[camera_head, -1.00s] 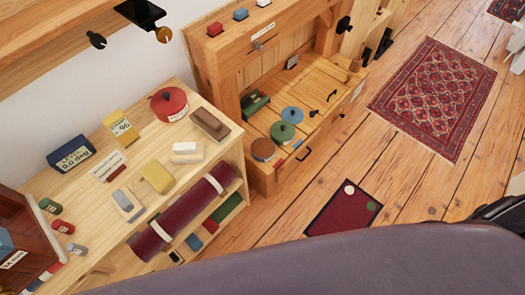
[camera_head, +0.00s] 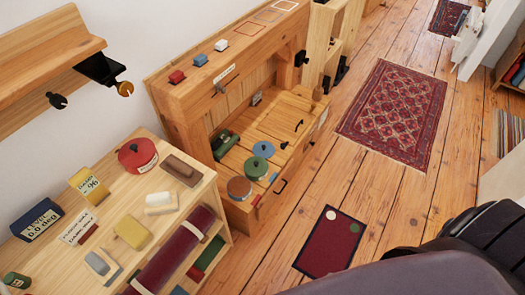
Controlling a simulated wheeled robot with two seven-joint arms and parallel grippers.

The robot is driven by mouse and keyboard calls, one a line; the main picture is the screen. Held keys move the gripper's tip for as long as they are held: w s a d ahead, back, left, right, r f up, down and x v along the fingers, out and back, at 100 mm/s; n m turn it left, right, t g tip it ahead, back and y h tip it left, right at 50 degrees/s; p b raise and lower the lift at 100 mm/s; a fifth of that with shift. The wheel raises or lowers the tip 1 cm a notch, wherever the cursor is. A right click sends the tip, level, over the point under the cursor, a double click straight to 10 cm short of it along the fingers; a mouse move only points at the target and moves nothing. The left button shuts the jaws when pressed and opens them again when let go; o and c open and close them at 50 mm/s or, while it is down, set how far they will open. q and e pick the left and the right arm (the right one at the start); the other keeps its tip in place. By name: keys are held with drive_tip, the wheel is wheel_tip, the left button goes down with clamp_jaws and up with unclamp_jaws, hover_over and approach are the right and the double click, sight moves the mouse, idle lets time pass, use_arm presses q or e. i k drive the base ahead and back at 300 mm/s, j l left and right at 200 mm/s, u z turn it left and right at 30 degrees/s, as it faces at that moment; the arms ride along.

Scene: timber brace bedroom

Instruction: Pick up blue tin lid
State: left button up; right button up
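A flat round blue lid (camera_head: 264,149) lies on the light wooden shelf of the timber unit, near the middle of the view. A green round lid with a dark knob (camera_head: 256,168) is just in front of it. A brown round tin (camera_head: 239,188) stands nearer still, at the shelf's front corner. Neither of my grippers is in view. A black part of my arm shows at the lower right, far from the lid.
The timber unit (camera_head: 180,103) has a raised top with small blocks. A workbench (camera_head: 190,210) with a red pot (camera_head: 137,155) stands at the left. A dark red mat (camera_head: 328,242) and a patterned rug (camera_head: 394,115) lie on the otherwise open wooden floor.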

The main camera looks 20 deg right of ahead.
sight(266, 150)
drive_tip(key=i+l+u, duration=0.1)
drive_tip(key=l, duration=0.25)
drive_tip(key=i+l, duration=0.15)
drive_tip(key=l, duration=0.2)
drive_tip(key=i+l+u, duration=0.15)
drive_tip(key=l, duration=0.6)
drive_tip(key=i+u, duration=0.05)
drive_tip(key=i, duration=0.05)
